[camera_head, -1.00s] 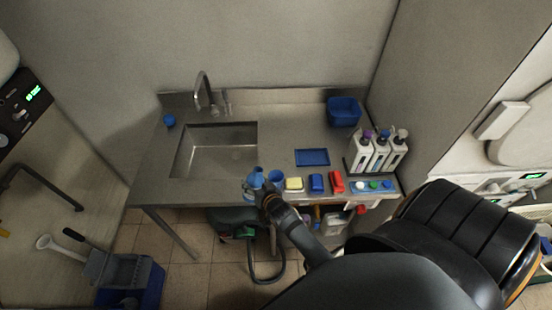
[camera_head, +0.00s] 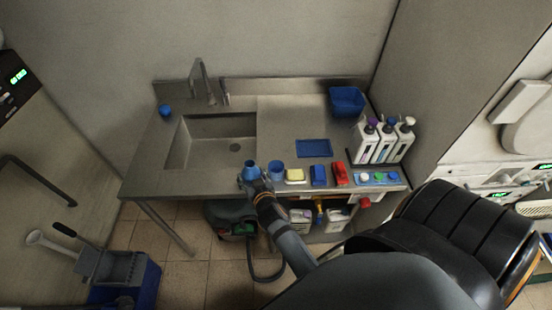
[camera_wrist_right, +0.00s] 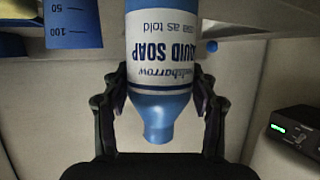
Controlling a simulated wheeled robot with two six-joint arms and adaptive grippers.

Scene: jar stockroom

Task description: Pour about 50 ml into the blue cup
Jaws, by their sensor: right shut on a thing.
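My right gripper (camera_head: 252,184) is shut on a blue soap bottle (camera_head: 250,172) at the front edge of the metal counter. In the right wrist view the bottle (camera_wrist_right: 160,50) has a white "LIQUID SOAP" label and stands between the two fingers (camera_wrist_right: 160,105). That view is upside down, so the bottle looks about upright. The blue cup (camera_head: 276,172) stands on the counter just right of the bottle. Its 50 and 100 marks show in the wrist view (camera_wrist_right: 73,25), apart from the bottle. The cup's contents cannot be made out. My left gripper is not in view.
A yellow sponge (camera_head: 295,176), a blue item (camera_head: 319,175) and a red item (camera_head: 340,173) line the front edge right of the cup. A sink (camera_head: 215,142) lies behind left. Pump bottles (camera_head: 385,143) and a blue bin (camera_head: 347,102) stand right. Another small blue object (camera_head: 165,111) sits far left.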

